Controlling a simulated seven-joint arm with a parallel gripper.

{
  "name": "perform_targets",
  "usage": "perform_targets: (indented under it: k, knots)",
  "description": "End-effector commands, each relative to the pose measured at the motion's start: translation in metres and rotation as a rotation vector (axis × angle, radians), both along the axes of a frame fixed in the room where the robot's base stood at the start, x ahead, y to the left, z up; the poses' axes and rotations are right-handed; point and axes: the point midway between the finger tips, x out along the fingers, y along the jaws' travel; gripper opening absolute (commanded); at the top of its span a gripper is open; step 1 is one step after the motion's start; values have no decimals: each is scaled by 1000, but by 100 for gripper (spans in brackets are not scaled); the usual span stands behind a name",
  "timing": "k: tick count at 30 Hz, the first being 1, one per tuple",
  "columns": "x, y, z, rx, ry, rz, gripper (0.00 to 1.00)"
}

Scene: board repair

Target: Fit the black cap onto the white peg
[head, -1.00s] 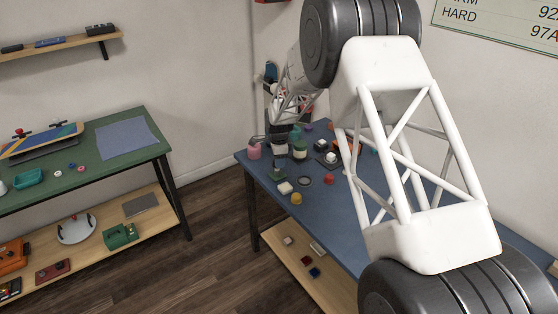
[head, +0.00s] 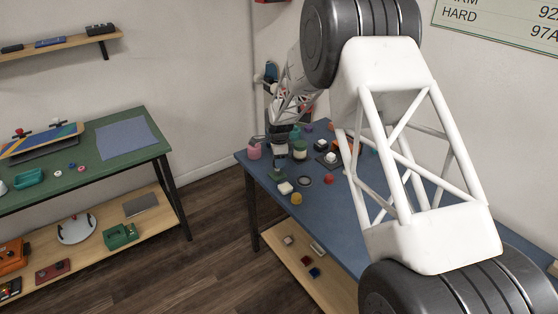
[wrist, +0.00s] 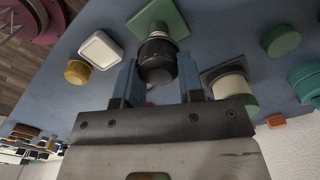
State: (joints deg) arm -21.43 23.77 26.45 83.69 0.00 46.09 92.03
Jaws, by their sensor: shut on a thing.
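The black cap (wrist: 157,62) is between the two blue fingers of my gripper (wrist: 160,85) in the wrist view. My gripper is shut on it. Just beyond the cap, in line with it, a pale grey-white peg (wrist: 158,30) stands on a green square plate (wrist: 172,14). The cap overlaps the peg in this view, so I cannot tell whether they touch or how far the cap sits over it. In the head view my gripper (head: 278,158) is low over the blue table, just above the green plate (head: 277,175); the cap is too small to make out there.
Close by on the blue table (head: 335,205) are a white block (wrist: 100,49), a yellow piece (wrist: 77,72), and a cream cylinder with a green top (wrist: 232,84) on a dark base, near the right finger. A green cylinder (wrist: 281,39) stands farther right.

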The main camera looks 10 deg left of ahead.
Motion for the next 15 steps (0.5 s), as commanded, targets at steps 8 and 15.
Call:
perform_targets:
  k: [8,15]
  knots:
    - [0,0,-9,0,1,0,14]
    - [0,0,-20,0,0,0,14]
